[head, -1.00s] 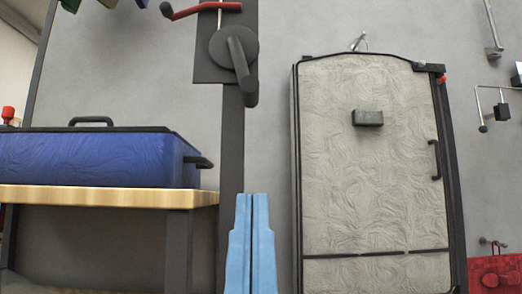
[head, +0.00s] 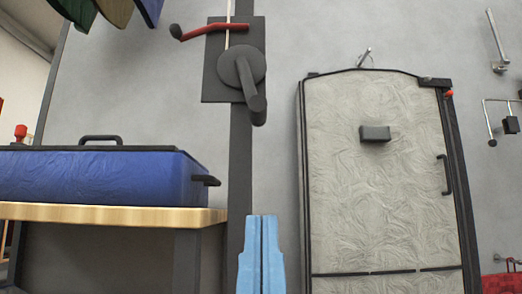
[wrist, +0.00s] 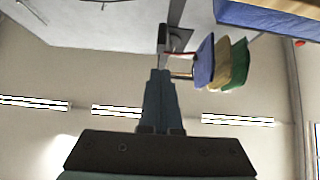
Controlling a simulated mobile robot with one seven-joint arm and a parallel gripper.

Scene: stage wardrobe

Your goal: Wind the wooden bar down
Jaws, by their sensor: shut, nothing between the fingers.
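A winch with a round dark drum and a thick crank handle (head: 251,88) is fixed on a dark plate (head: 216,92) on the wall post, at upper middle in the head view. A red lever with a black knob (head: 209,32) crosses the plate, and a pale cord runs up from it. My gripper (head: 262,216) is shut and empty, pointing up below the crank in the picture and apart from it. It also shows in the wrist view (wrist: 160,72). Blue, tan and green cloths (wrist: 205,61) hang high up.
A blue trunk (head: 100,178) stands on a wooden-topped table (head: 110,213) at left. A pale crinkled wardrobe case (head: 385,200) stands at right. Hooks and brackets (head: 497,42) are on the right wall. The wall between winch and case is clear.

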